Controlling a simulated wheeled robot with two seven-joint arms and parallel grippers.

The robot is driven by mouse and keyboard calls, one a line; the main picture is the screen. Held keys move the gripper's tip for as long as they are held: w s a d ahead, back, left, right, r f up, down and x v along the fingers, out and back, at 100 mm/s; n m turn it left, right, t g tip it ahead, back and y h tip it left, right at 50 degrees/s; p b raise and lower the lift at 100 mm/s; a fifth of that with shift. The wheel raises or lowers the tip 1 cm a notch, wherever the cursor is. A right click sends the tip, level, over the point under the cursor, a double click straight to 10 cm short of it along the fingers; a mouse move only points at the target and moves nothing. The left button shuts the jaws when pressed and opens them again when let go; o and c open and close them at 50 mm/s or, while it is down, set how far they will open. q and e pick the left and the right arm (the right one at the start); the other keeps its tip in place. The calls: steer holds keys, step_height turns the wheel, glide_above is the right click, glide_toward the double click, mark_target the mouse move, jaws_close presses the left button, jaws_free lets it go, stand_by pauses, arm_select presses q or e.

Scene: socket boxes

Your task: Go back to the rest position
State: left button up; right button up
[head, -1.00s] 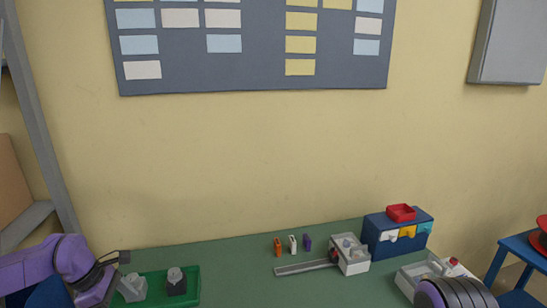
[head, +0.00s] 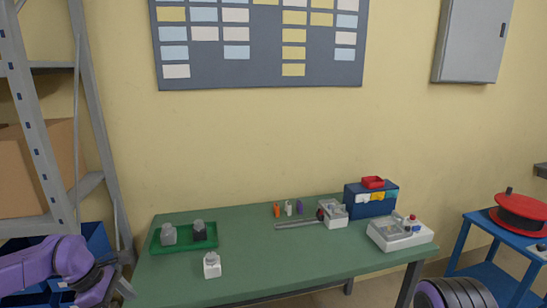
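My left gripper (head: 120,284) is at the lower left in the head view, at the end of my purple arm. It hangs just off the left edge of the green table (head: 300,259), apart from the boxes. Its fingers are small and seen at an angle, so I cannot tell whether they are open. My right arm shows only as dark ringed links at the bottom right; its gripper is out of view. A green tray (head: 158,246) holds a light grey box (head: 169,235) and a dark box (head: 199,232). A white box (head: 212,266) stands on the table in front of it.
A blue drawer unit (head: 370,205) with a red bin (head: 373,182), a white fixture (head: 334,212) with a rail, and a white button box (head: 400,235) stand at the right. A blue side table (head: 476,248) carries a red reel (head: 521,214). A grey rack (head: 50,130) stands left.

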arm_select(q)
steer(key=s+a+f+t+y+b, duration=0.1)
steer(key=s+f+y, duration=0.1)
steer(key=f+y, duration=0.4)
steer(key=s+a+f+t+y+b, duration=0.1)
steer(key=s+f+y, duration=0.25)
steer(key=f, duration=0.45)
steer(key=s+d+f+m+h+b, duration=0.1)
steer(key=s+d+f+m, duration=0.2)
steer(key=s+f+m, duration=0.4)
steer(key=s+d+f+m+b, duration=0.2)
steer(key=s+d+f+m, duration=0.2)
steer(key=s, duration=1.1)
step_height(320, 180, down, 5)
steer(key=m, duration=0.3)
steer(key=shift+s+d+r+h, duration=0.15)
steer(key=shift+d+r+h, duration=0.1)
steer(key=shift+h, duration=0.1)
arm_select(e)
steer(key=f, duration=0.5)
steer(key=shift+w, duration=0.3)
